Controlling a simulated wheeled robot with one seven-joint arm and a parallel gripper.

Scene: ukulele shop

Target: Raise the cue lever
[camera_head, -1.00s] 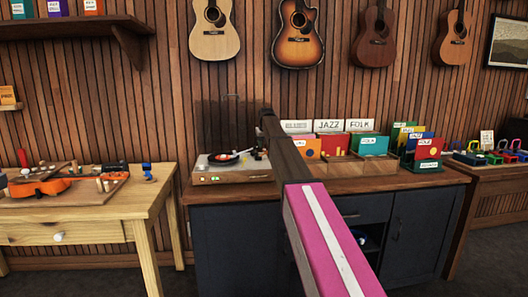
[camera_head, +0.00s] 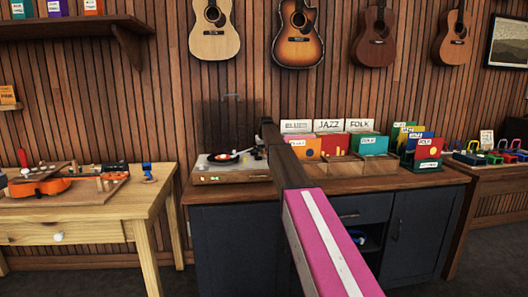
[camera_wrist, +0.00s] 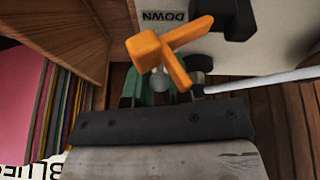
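The record player (camera_head: 235,175) sits on the left end of the dark cabinet, with a black record (camera_head: 228,158) on it. In the wrist view an orange forked piece (camera_wrist: 160,50), apparently the cue lever, stands close in front of my gripper (camera_wrist: 160,92). An upside-down "DOWN" label (camera_wrist: 163,16) is on the pale deck beyond it. Two greenish finger-like parts show below the orange piece, with a small grey knob (camera_wrist: 160,80) between them. Whether they grip anything is unclear. A silver rod (camera_wrist: 262,80), likely the tonearm, runs off to the right. In the head view my arm hides my gripper.
Record bins (camera_head: 340,168) with several coloured sleeves stand right of the player; sleeves (camera_wrist: 40,100) also show at the left of the wrist view. A wooden workbench (camera_head: 80,215) is to the left. Guitars (camera_head: 299,35) hang on the wall.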

